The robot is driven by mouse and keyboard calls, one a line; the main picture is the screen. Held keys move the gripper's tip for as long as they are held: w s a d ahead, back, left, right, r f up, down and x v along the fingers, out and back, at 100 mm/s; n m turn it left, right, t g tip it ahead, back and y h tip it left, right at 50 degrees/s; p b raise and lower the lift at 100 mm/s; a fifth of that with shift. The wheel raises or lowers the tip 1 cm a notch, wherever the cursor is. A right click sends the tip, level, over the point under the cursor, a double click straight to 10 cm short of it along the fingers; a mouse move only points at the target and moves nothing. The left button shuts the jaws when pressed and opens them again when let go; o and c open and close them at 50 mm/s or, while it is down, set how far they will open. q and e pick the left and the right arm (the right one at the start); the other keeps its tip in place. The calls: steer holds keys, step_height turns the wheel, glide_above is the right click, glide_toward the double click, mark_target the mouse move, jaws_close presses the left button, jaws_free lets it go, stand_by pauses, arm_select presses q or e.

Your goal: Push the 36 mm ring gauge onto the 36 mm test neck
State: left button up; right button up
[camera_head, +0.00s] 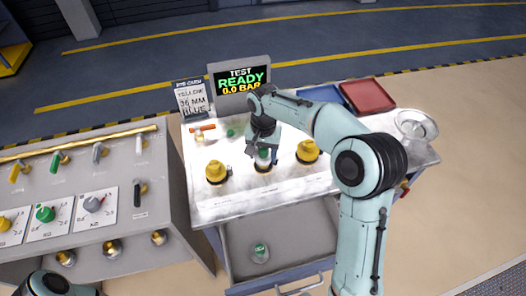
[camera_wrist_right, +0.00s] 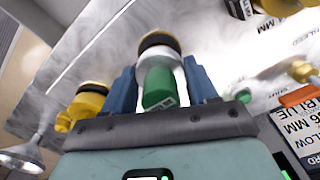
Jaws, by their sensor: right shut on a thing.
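My right gripper (camera_head: 262,150) is over the middle fitting on the white table. In the right wrist view its blue fingers (camera_wrist_right: 168,88) are shut on a green-and-white cylinder (camera_wrist_right: 160,88), green end toward me. The cylinder also shows in the head view (camera_head: 264,155). Its white end meets or stands just before the middle neck, of which a yellow-and-black collar (camera_wrist_right: 158,42) shows; I cannot tell how far they overlap. I cannot read a 36 mm mark on the cylinder. Of my left arm only a link shows at the bottom left; its gripper is out of view.
Yellow-topped fittings stand left (camera_head: 217,172) and right (camera_head: 307,151) of the middle one. Behind are a card (camera_head: 190,98) and a screen (camera_head: 240,84) reading "TEST READY 0.0 BAR". A red tray (camera_head: 368,96) is at the back right. A valve bench (camera_head: 130,215) stands left.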

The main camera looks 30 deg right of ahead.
arm_select(q)
steer(key=shift+r, duration=0.1)
stand_by(0.4)
steer(key=shift+s+f, duration=0.15)
steer(key=shift+f, duration=0.15)
arm_select(e)
steer(key=shift+f, duration=0.5)
steer(key=o, duration=1.2)
steer(key=shift+f, duration=0.1)
step_height(320, 180, up, 13)
steer(key=shift+a+p, duration=0.1)
steer(key=shift+p, duration=0.75)
steer(key=shift+r, duration=0.35)
arm_select(q)
steer(key=w+r, duration=0.2)
steer(key=shift+w+r, duration=0.25)
steer(key=shift+r, duration=0.15)
